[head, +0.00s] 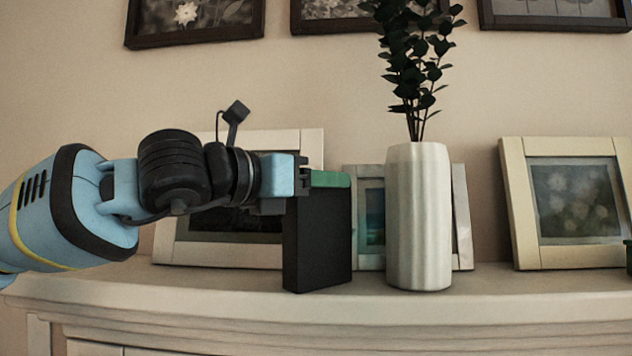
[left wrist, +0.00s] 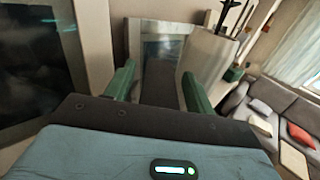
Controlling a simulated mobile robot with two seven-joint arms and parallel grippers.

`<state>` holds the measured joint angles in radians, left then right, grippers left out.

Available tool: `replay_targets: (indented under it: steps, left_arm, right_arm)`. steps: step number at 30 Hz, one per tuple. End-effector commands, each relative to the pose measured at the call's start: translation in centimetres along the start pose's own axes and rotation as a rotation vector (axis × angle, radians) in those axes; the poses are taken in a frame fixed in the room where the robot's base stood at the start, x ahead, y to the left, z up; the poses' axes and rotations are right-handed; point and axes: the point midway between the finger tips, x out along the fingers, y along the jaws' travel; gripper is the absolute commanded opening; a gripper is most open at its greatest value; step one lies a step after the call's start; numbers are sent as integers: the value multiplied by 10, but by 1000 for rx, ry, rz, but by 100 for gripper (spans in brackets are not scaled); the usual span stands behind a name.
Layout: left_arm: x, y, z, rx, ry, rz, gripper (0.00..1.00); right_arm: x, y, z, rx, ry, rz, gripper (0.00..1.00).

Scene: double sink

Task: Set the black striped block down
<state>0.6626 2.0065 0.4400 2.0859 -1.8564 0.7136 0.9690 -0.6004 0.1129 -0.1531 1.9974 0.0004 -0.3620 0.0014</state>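The black block (head: 318,245) stands upright at the mantel's front, left of the white vase. Its lower edge appears to meet the mantel top (head: 450,300); any tiny gap there cannot be made out. I see no stripes on it. My left gripper (head: 325,179) is at the block's top, with a green finger across its upper edge. In the left wrist view, the green fingers (left wrist: 158,80) lie on either side of the dark block (left wrist: 160,88). Whether both press on it is unclear. My right gripper is not in view.
A white fluted vase (head: 418,220) with dark leaves stands close to the right of the block. Framed pictures lean on the wall behind, including a cream one (head: 520,205) at right. The mantel between vase and that frame is clear. A grey sofa (left wrist: 260,110) shows beyond.

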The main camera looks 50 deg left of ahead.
Motion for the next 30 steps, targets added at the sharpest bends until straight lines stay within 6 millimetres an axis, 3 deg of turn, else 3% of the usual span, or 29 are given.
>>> replay_targets:
  steps: [11,30]
  left_arm:
    - [-4,0,5,-1,-3,0,54]
    - [-87,0,2,-2,-3,0,54]
  right_arm:
    - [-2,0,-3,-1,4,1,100]
    - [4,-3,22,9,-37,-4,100]
